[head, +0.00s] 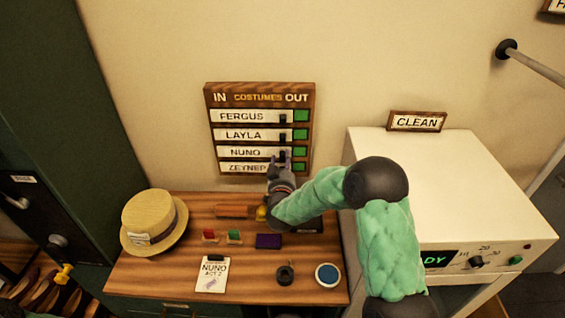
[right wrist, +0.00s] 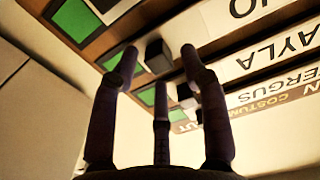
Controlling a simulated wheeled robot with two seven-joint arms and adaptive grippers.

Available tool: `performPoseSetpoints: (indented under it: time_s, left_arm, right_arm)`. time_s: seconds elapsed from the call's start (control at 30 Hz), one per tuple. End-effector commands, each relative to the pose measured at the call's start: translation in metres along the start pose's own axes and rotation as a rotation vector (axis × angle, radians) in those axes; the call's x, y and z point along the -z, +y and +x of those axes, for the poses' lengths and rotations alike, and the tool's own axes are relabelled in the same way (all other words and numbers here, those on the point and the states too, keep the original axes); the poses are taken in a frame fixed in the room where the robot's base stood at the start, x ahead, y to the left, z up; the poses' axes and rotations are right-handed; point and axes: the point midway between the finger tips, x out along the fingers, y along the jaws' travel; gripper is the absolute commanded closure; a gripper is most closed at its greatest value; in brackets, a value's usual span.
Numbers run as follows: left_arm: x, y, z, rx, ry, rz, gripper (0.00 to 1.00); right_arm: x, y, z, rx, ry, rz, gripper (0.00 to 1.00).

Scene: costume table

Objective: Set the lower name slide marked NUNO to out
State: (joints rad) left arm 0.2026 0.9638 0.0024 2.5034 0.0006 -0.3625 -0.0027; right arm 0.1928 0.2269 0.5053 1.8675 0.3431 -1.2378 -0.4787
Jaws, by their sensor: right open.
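The costumes board (head: 208,140) hangs on the wall, with IN at its left and OUT at its right. The NUNO slide (head: 240,152) is the third row down. Its dark knob (head: 283,153) sits right of the name, with a green square (head: 300,152) to its right. My left gripper is out of view.
A white machine (head: 470,180) stands at right.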

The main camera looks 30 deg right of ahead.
Motion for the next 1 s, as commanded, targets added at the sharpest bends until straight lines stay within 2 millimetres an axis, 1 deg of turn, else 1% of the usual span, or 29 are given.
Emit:
performPoseSetpoints:
  time_s: [0.03,0.07,0.1,0.17,0.2,0.4,0.47,0.6,0.73,0.83,1.0]
  left_arm:
    - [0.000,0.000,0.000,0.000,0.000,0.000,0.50]
    - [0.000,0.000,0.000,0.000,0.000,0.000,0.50]
    - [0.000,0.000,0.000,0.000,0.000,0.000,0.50]
    - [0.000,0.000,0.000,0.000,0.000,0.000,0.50]
    - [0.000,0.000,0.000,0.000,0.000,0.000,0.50]
    - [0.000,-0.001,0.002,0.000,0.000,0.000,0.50]
    - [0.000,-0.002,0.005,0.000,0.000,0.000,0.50]
    - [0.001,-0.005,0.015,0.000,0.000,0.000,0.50]
    - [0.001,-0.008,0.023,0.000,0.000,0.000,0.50]
    - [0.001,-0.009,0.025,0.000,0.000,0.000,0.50]
    - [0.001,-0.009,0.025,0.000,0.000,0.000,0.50]
  right_arm:
    - [0.000,0.000,0.000,0.000,0.000,0.000,0.61]
    - [0.000,0.000,0.000,0.000,0.000,0.000,0.69]
    - [0.000,0.000,0.000,0.000,0.000,0.000,0.80]
    - [0.000,0.000,0.000,0.000,0.000,0.000,0.97]
    - [0.000,0.000,0.000,0.001,0.000,0.000,1.00]
    - [0.001,0.002,0.000,0.001,0.003,0.001,1.00]
    - [0.001,0.008,0.000,-0.002,0.004,0.001,1.00]
    - [0.000,0.031,0.001,-0.005,0.007,0.002,1.00]
    - [0.001,0.049,0.001,-0.005,0.008,0.001,1.00]
    - [0.002,0.057,0.001,-0.003,0.007,0.000,1.00]
    - [0.003,0.059,0.001,-0.003,0.008,0.001,1.00]
